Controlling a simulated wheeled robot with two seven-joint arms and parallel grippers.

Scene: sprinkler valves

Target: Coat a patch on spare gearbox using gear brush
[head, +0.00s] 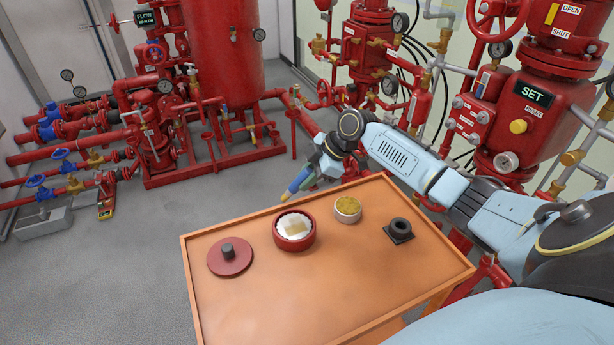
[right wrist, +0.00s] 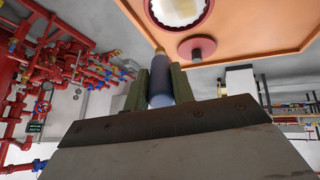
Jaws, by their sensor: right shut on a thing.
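My right gripper (head: 309,177) is beyond the table's far edge, left of its own forearm. It is shut on the gear brush (right wrist: 160,88), a blue handle with a tan tip, held between two green fingers. In the head view the brush (head: 298,182) slants down to the left, its yellowish tip apart from everything on the table. A red round open housing (head: 279,239), likely the spare gearbox, stands mid-table with white and yellowish matter inside. A small pale pot (head: 347,217) with a yellow, grainy top stands right of it. My left gripper is out of view.
The orange table (head: 330,290) has a raised rim and a clear front. A red disc with a dark knob (head: 230,257) lies at left, a black square-based ring (head: 399,230) at right. Red valves and pipes (head: 220,110) stand behind; grey floor is open at left.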

